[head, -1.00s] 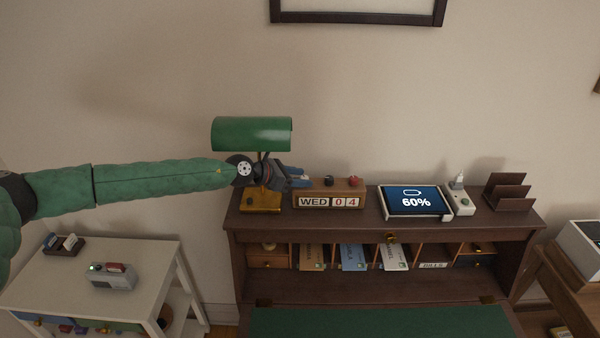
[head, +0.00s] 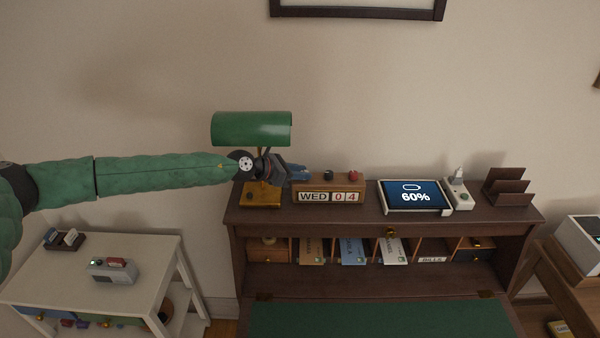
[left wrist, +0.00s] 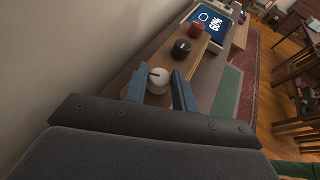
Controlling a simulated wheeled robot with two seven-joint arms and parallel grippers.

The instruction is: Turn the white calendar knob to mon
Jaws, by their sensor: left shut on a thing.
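The wooden block calendar (head: 328,186) stands on top of the desk and reads WED 04. Its white knob (left wrist: 158,79) shows in the left wrist view, with a dark pointer mark on top. My left gripper (head: 299,174) is at the calendar's left end, over the top. Its two blue fingers (left wrist: 159,88) are shut on the white knob, one on each side. In the head view the fingers hide that knob. The black knob (head: 328,175) and the red knob (head: 353,175) stand further right on the calendar, free of the gripper. My right gripper is not in view.
A green lamp (head: 251,128) stands close behind and beside my left gripper. A tablet showing 60% (head: 415,196), a white socket box (head: 459,195) and a brown letter rack (head: 509,187) stand to the right. A white side table (head: 150,262) is at lower left.

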